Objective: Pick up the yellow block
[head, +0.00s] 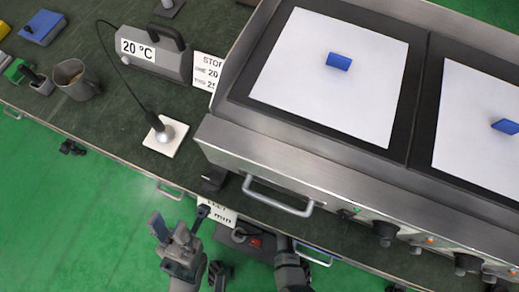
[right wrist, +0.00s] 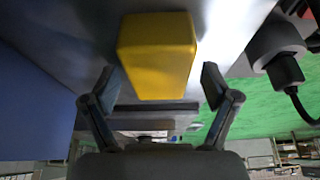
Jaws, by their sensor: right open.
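A yellow block (right wrist: 157,55) fills the upper middle of the right wrist view, in front of my right gripper (right wrist: 160,84). The right gripper is open, with one finger at each side of the block's near end. My left gripper (head: 180,224) is at the lower middle of the head view, in front of the bench edge. Its fingers look apart and nothing shows between them. The right gripper's fingers cannot be made out in the head view.
A steel heating unit (head: 285,178) with a front handle fills the right. Blue blocks (head: 339,61) lie on its white plates. On the dark bench (head: 110,118) stand a 20 °C meter (head: 152,55), a probe on a white tile (head: 166,138) and a mug (head: 74,80).

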